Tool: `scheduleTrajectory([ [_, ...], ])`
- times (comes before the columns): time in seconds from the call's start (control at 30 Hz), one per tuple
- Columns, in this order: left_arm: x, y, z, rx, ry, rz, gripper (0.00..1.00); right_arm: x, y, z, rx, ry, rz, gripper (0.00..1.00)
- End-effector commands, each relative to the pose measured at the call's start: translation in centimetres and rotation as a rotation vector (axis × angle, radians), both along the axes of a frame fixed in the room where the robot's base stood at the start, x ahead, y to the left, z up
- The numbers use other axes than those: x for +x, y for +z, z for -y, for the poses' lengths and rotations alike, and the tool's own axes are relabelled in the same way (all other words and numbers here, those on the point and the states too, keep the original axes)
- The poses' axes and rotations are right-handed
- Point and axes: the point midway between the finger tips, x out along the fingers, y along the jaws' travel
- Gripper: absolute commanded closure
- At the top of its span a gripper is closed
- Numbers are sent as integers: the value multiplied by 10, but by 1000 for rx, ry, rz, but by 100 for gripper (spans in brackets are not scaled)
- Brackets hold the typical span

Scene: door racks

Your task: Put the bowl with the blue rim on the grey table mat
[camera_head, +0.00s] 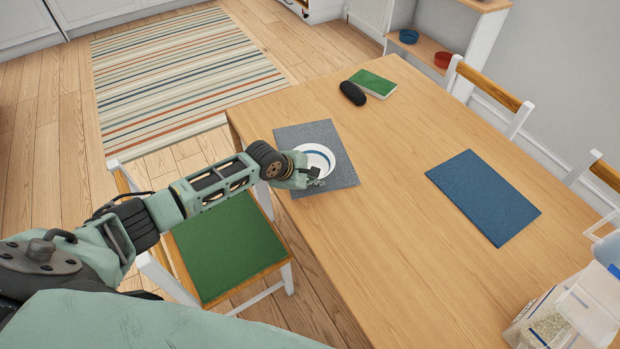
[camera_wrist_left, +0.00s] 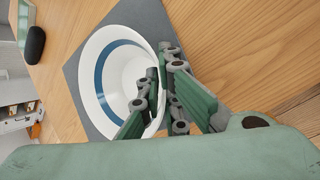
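The white bowl with a blue band (camera_head: 318,154) is over the grey table mat (camera_head: 302,133) near the table's left edge. In the left wrist view the bowl (camera_wrist_left: 122,62) looks upright, with the grey mat (camera_wrist_left: 152,18) under and around it. My left gripper (camera_head: 314,178) is at the bowl's near side. In the left wrist view its fingers (camera_wrist_left: 161,75) straddle the bowl's rim, one inside and one outside, closed on it. I cannot tell whether the bowl's base touches the mat. My right gripper is not in view.
A blue mat (camera_head: 483,196) lies to the right. A clear container (camera_head: 570,315) stands at the near right. A chair with a green seat (camera_head: 226,245) stands below my left arm. The table's middle is clear.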

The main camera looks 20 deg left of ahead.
Motion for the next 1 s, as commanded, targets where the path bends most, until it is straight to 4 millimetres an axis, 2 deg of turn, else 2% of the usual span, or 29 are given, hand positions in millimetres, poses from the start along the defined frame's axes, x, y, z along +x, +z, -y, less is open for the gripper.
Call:
scheduleTrajectory([
  [0.07,1,-1,0,-1,1,2,100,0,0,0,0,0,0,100],
  [0.33,0,-2,0,0,1,-1,77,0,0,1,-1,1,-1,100],
  [0.73,-2,4,-1,1,-1,0,77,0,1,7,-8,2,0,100],
  [0.87,-11,17,-5,-1,-1,-1,77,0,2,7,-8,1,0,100],
  [1.0,-25,38,-13,1,0,0,77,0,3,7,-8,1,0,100],
])
